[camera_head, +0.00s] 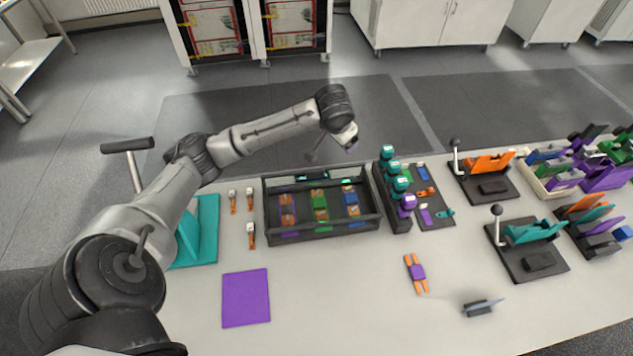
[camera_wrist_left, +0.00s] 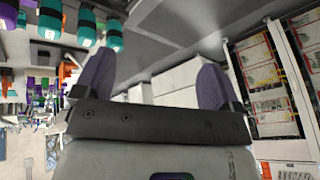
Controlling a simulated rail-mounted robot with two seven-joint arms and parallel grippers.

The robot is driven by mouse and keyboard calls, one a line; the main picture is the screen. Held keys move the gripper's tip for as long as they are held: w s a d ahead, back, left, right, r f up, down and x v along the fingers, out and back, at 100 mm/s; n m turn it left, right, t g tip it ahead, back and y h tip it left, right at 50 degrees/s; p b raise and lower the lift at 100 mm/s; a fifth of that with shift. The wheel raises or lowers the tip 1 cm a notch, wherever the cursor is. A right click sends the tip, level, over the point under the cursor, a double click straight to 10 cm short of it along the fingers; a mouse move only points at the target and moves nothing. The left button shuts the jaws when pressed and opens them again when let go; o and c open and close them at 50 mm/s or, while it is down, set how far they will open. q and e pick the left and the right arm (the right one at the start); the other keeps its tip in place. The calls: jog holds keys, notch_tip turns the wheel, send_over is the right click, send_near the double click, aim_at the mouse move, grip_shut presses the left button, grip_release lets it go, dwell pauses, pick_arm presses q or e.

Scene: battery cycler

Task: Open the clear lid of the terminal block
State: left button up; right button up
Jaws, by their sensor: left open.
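The terminal block (camera_head: 322,230) is a long dark-framed box in the middle of the table, with orange, green and blue parts inside. Its clear lid is hard to make out; I see through the upper frame, and cannot tell how the lid sits. My left gripper (camera_head: 350,147) is above and beyond the block's back right corner, apart from it. In the left wrist view the two padded fingers (camera_wrist_left: 155,85) are wide apart with nothing between them. The block is not clearly seen in that view. My right gripper is not in view.
A rack with several teal and purple capped pieces (camera_head: 403,184) stands right of the block; it shows in the left wrist view (camera_wrist_left: 50,20). Lever fixtures (camera_head: 490,185) stand farther right. Small orange pieces (camera_head: 250,235) and a purple mat (camera_head: 246,298) lie left. The front middle is mostly clear.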

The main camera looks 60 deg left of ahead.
aim_at(315, 170)
pick_arm(q)
jog(key=s+a+f+n+g+h, duration=0.2)
jog(key=s+a+n+g, duration=0.1)
jog(key=a+n, duration=0.4)
jog(key=f+n, duration=0.1)
jog(key=f, duration=0.4)
jog(key=d+f+n+h, duration=0.1)
jog(key=f+n, duration=0.1)
jog(key=f, duration=0.3)
jog(key=s+f+n+g+b, duration=0.1)
jog(key=f, duration=0.3)
jog(key=shift+d+f+n+h, duration=0.3)
jog(key=shift+d+f+n, duration=0.05)
jog(key=shift+f+n, duration=0.05)
jog(key=shift+c, duration=0.4)
